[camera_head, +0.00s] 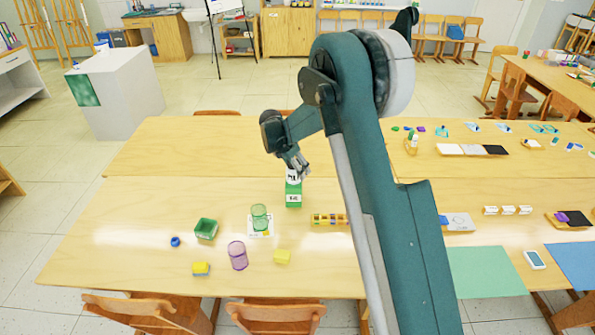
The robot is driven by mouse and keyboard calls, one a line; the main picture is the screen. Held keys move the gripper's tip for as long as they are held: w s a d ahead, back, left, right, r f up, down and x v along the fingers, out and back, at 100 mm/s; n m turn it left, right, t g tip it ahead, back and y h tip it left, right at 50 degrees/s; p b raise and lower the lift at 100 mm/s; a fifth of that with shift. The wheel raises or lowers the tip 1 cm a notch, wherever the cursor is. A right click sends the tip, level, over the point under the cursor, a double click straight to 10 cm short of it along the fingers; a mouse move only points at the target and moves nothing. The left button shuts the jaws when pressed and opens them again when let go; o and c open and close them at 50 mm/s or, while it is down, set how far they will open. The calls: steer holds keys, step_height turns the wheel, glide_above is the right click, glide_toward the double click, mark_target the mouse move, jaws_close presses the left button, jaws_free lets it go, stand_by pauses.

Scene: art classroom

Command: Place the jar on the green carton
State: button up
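A green carton (293,198) with a white label stands upright on the table, left of my arm. A white piece with dark lettering (293,177) shows directly at its top. I cannot tell whether it is the carton's own top or a separate jar. My gripper (301,167) points down right at this white piece and partly covers it. The fingers are too small to tell whether they are open, shut or touching it. A see-through purple jar-like vessel (237,255) and a see-through green one (259,217) stand nearer the front, away from my gripper.
A green open box (206,228), a blue item (175,241), a yellow-and-blue sponge-like block (200,268) and a yellow block (282,256) lie at the front left. A rack of small items (329,219) lies right of the carton. The table (130,215) is clear at far left.

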steer(key=v, duration=0.9)
steer(key=shift+s+a+r, duration=0.1)
steer(key=shift+r, duration=0.3)
stand_by(0.4)
steer(key=shift+s+d+r, duration=0.25)
steer(key=shift+d+r, duration=0.1)
steer(key=shift+r, duration=0.15)
steer(key=s+d+r+m+t+y, duration=0.1)
steer(key=s+d+r+m, duration=0.5)
steer(key=s+d+r, duration=0.5)
steer(key=s+d+r+m+t+y, duration=0.1)
steer(key=s+d+r+m, duration=0.55)
steer(key=s+r, duration=0.4)
steer(key=s+d+f+m, duration=0.1)
steer(key=s+m, duration=0.3)
steer(key=s, duration=0.6)
steer(key=s+d+f+m+t+y, duration=0.1)
steer(key=s+d+m, duration=0.3)
steer(key=s, duration=0.6)
steer(key=s+d+f+m+t, duration=0.1)
steer(key=s+d+f+m, duration=0.2)
steer(key=s+m, duration=0.3)
steer(key=s, duration=0.4)
